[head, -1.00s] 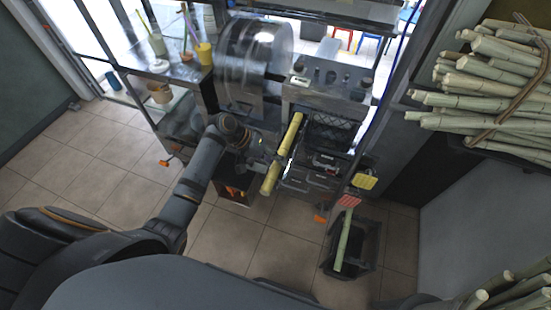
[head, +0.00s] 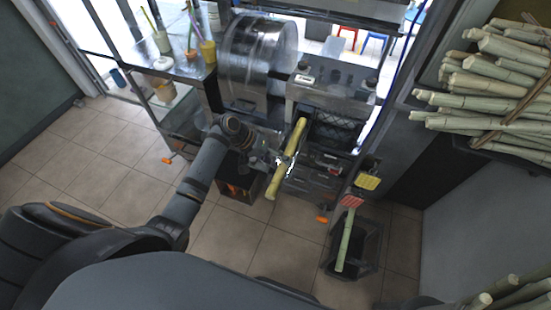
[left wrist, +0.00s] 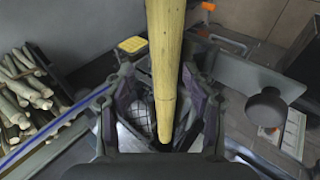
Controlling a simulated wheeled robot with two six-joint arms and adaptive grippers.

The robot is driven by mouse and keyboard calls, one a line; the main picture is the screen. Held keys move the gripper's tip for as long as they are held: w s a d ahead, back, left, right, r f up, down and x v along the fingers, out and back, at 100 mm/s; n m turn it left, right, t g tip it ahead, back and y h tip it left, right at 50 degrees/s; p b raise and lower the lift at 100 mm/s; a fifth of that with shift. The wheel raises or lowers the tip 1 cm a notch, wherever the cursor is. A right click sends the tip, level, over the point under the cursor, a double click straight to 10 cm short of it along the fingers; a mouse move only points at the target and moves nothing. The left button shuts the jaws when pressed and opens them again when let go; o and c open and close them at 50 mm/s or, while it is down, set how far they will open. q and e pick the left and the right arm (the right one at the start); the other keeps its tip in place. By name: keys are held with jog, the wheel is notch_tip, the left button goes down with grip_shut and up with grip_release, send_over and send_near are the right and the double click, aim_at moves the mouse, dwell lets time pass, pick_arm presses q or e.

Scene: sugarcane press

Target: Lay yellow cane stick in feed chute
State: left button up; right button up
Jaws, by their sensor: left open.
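The yellow cane stick (head: 299,135) is a pale yellow rod, tilted in the head view beside the front of the press. Its upper end is near a dark mesh-lined opening (head: 335,133), perhaps the feed chute; I cannot tell whether they touch. My left gripper (head: 284,160) is open, with its fingers around the stick's middle. In the left wrist view the stick (left wrist: 165,45) runs from the top edge down between the spread fingers of the gripper (left wrist: 163,108). What supports the stick is hidden. My right gripper is not in view.
The press drum (head: 258,62) stands behind my left arm. A dark bin (head: 371,243) holding a green stick stands on the floor at right. Cane bundles (head: 490,85) fill a rack at far right. Cups (head: 208,52) stand at upper left.

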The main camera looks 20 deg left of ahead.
pick_arm(q)
jog(key=v, duration=1.2)
jog(key=shift+f, duration=0.1)
